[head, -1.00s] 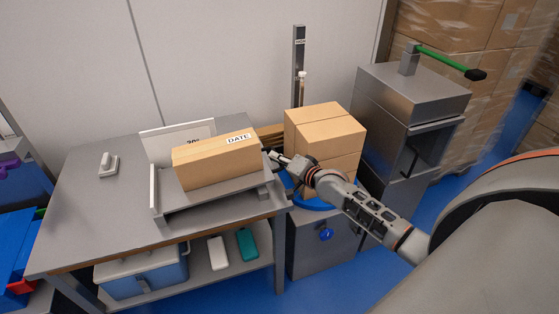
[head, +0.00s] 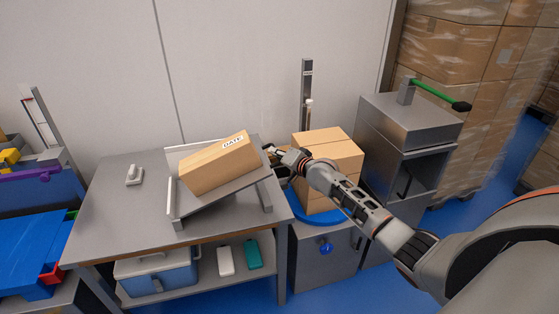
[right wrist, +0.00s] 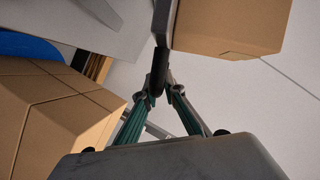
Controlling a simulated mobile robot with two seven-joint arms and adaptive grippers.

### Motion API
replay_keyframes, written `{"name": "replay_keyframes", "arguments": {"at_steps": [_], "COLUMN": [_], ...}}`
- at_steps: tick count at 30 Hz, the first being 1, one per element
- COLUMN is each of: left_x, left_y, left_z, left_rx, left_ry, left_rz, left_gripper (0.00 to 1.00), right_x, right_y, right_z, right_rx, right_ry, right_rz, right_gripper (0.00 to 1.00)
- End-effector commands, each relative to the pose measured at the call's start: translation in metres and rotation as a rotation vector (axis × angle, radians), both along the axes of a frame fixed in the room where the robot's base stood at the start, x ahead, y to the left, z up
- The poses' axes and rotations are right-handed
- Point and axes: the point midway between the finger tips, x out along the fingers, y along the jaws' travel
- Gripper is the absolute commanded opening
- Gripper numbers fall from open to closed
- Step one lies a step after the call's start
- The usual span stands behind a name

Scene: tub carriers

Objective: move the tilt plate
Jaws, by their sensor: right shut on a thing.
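The grey tilt plate (head: 222,197) is on the metal table in the head view, tilted with its right side raised and its left side low. A cardboard box (head: 218,164) marked DATE lies on it, leaning with the plate toward the left rim. My right gripper (head: 273,152) is at the raised right edge of the plate. In the right wrist view the fingers (right wrist: 158,84) are shut on a dark handle (right wrist: 160,64) at the plate's edge, with the box above. My left gripper is not in view.
Stacked cardboard boxes (head: 328,160) stand on a blue round top (head: 330,215) just right of the plate. A metal cabinet (head: 410,125) with a green lever is farther right. A small grey switch (head: 134,175) sits on the table's clear left part.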

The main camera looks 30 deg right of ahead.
Motion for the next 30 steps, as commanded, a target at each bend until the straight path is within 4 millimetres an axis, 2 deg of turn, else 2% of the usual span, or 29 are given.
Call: {"name": "replay_keyframes", "arguments": {"at_steps": [1, 8, 9, 11, 23, 30], "left_x": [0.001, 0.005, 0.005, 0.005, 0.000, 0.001], "left_y": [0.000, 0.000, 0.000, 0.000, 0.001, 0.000], "left_z": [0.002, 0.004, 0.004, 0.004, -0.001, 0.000], "left_rx": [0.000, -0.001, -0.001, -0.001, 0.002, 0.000], "left_ry": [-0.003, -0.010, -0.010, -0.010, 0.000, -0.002], "left_rz": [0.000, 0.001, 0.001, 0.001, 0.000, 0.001], "left_gripper": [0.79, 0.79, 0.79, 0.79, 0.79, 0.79], "right_x": [0.003, 0.003, 0.003, 0.003, -0.001, -0.025], "right_y": [0.004, 0.004, 0.004, 0.004, 0.002, 0.000], "right_z": [0.010, 0.009, 0.009, 0.009, 0.002, 0.007], "right_rx": [0.007, 0.008, 0.008, 0.007, 0.003, 0.003], "right_ry": [-0.017, -0.016, -0.016, -0.015, -0.004, -0.003], "right_rz": [0.005, 0.005, 0.005, 0.005, 0.003, 0.003], "right_gripper": [0.00, 0.00, 0.14, 0.26, 0.26, 0.26]}}
